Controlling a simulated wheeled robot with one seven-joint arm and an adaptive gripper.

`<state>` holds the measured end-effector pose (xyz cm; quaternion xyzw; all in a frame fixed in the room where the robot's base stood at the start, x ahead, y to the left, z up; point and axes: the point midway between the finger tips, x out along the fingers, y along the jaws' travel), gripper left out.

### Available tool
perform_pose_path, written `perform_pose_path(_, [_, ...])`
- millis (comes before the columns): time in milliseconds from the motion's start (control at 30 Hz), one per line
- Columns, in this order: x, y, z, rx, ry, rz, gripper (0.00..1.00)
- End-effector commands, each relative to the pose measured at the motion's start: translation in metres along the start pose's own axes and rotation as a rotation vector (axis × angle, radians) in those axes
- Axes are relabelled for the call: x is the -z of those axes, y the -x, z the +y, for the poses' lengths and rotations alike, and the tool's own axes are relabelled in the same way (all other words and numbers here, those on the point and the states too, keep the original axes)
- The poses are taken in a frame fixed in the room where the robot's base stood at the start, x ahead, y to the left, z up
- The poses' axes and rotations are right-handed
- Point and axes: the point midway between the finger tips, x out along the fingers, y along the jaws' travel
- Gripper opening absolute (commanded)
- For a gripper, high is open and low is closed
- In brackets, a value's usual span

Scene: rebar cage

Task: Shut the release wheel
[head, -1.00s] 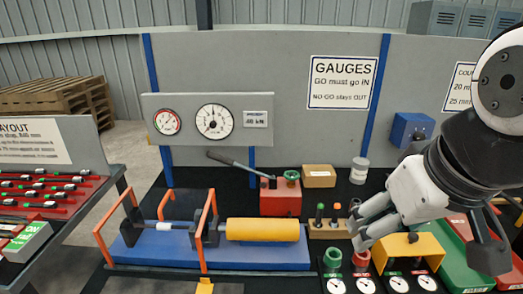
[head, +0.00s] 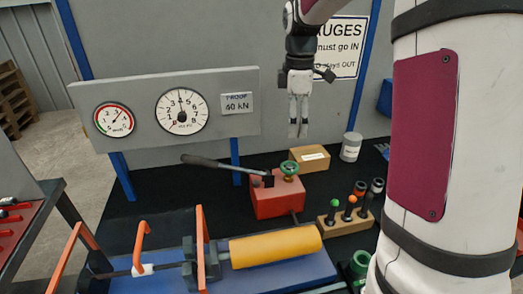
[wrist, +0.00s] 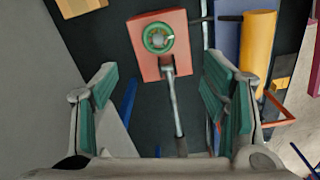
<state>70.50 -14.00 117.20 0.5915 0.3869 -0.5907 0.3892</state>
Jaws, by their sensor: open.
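The release wheel (head: 289,168) is a small green ring on top of the red pump block (head: 279,198). A long grey lever with a dark grip (head: 203,161) runs from the block up to the left. My gripper (head: 298,131) hangs pointing down above and behind the block, apart from it, with nothing held. In the wrist view the release wheel (wrist: 158,38) is seen from above, ahead of my gripper (wrist: 157,90), whose green-padded fingers are spread wide. The lever (wrist: 174,110) runs back between the fingers in that view.
A cardboard box (head: 310,158) and a grey can (head: 351,147) stand behind the block. A wooden holder (head: 345,221) with coloured-top plugs is at its right. A yellow cylinder (head: 275,247) lies in the blue frame in front. The gauge panel (head: 245,128) stands behind left.

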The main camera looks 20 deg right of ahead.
Motion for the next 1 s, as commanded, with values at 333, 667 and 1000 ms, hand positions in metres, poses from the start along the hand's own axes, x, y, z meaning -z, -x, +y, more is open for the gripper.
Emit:
perform_pose_path(333, [-0.001,-0.039,0.001,0.009,0.014,0.000,0.67])
perform_pose_path(667, [-0.001,-0.102,0.001,0.009,0.014,0.000,0.67])
perform_pose_path(1000, [-0.001,-0.138,0.002,0.005,0.013,0.000,0.67])
